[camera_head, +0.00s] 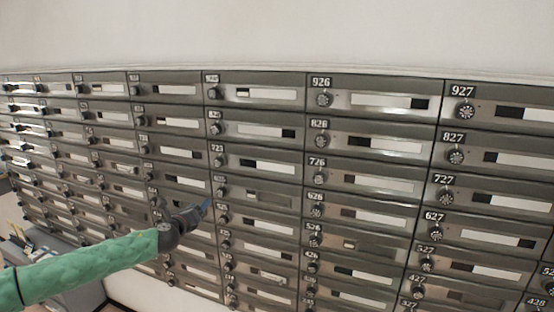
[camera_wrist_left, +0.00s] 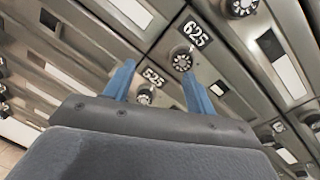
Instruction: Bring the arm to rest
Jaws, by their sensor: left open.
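My left arm (camera_head: 90,262), in a green sleeve, reaches in from the lower left of the head view. Its gripper (camera_head: 206,206) is in front of the mailbox wall, with a blue fingertip showing near the middle rows. In the left wrist view the two blue fingers of the left gripper (camera_wrist_left: 159,76) stand well apart with nothing held between them. Beyond them are the mailbox doors 625 (camera_wrist_left: 197,34) and 525 (camera_wrist_left: 154,77) with round dials. I cannot tell whether the fingertips touch a door. My right gripper is in neither view.
A bank of grey metal mailboxes (camera_head: 380,122) with dials and label slots fills most of the head view. A plain pale wall (camera_head: 280,35) is above it. A grey bin (camera_head: 62,242) with small items on it stands at the lower left, partly behind my arm.

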